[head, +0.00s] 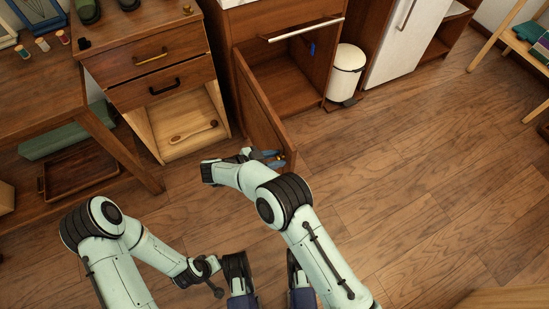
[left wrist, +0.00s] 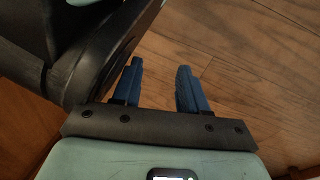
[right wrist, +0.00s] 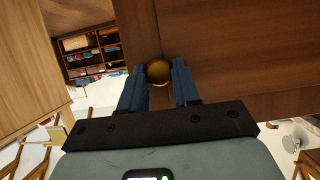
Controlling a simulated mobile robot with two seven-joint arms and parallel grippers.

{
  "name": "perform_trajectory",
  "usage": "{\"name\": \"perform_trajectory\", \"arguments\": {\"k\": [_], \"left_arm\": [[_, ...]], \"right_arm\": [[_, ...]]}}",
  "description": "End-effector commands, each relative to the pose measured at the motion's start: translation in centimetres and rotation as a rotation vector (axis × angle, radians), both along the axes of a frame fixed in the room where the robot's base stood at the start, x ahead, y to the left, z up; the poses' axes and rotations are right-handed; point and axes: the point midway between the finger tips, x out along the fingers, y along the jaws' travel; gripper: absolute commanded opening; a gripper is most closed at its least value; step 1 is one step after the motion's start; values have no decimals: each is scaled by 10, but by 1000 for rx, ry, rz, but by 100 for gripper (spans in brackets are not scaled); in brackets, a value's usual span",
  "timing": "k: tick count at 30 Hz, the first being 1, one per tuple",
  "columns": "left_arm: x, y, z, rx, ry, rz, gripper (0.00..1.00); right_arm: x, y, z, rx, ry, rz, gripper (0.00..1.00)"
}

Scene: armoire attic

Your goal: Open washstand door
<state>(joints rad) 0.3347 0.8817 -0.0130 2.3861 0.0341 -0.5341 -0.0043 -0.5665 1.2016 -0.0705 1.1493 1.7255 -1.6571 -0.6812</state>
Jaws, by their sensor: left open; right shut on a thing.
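The washstand (head: 281,82) is a brown wooden cabinet with a long light handle across its top front. Its door (head: 258,108) stands swung out toward me, and the open inside shows to its right. My right gripper (head: 275,156) is at the door's free edge. In the right wrist view, the fingers of my right gripper (right wrist: 158,78) are shut around a round brass knob (right wrist: 159,71) on the door panel (right wrist: 240,42).
A drawer cabinet (head: 150,62) with an open lower shelf stands left of the door. A white bin (head: 346,72) stands right of the washstand, beside a white-fronted unit (head: 406,40). A table with a brown tray (head: 78,168) beneath it is at left.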

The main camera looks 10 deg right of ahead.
Motion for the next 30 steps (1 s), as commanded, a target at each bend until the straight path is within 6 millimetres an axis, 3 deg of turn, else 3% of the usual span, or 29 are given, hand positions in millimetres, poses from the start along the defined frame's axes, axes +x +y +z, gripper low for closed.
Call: {"name": "perform_trajectory", "arguments": {"k": [1,3,14,19,30], "left_arm": [[0,0,0,0,0,0,43],[0,0,0,0,0,0,43],[1,0,1,1,-3,0,43],[6,-1,6,1,-22,-1,43],[18,-2,16,3,-61,-4,43]], "right_arm": [[0,0,0,1,1,-1,35],[0,0,0,1,1,-1,56],[-1,3,1,1,-1,1,56],[-8,24,10,1,0,2,56],[-30,95,40,2,0,2,56]]}}
